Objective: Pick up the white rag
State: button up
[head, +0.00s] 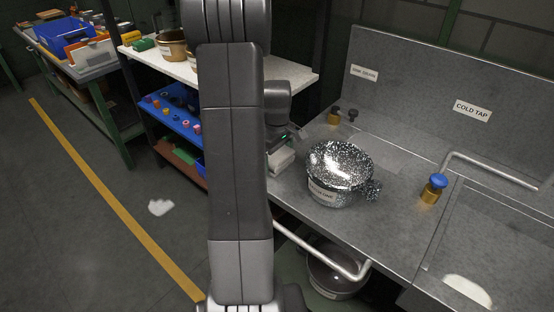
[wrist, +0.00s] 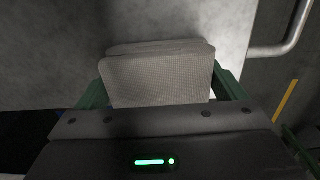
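A folded white rag (head: 281,160) lies at the left edge of the grey metal counter, partly hidden behind my arm in the head view. In the wrist view the rag (wrist: 158,78) is a stack of pale, woven layers between my two green fingers. My gripper (wrist: 160,88) is spread wide, one finger beside each side edge of the rag. Whether the fingers press on it cannot be told. In the head view my gripper (head: 280,143) is just above the rag, mostly hidden by my arm.
A rail (head: 318,249) runs along the counter's front. Shelves (head: 170,59) stand at left. White patches lie on the floor (head: 160,206) and in the sink (head: 467,291).

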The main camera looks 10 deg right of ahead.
aim_at(277, 154)
jog(key=shift+c, duration=0.3)
notch_tip(277, 154, up, 10)
jog(key=shift+r, duration=0.1)
dwell(0.3)
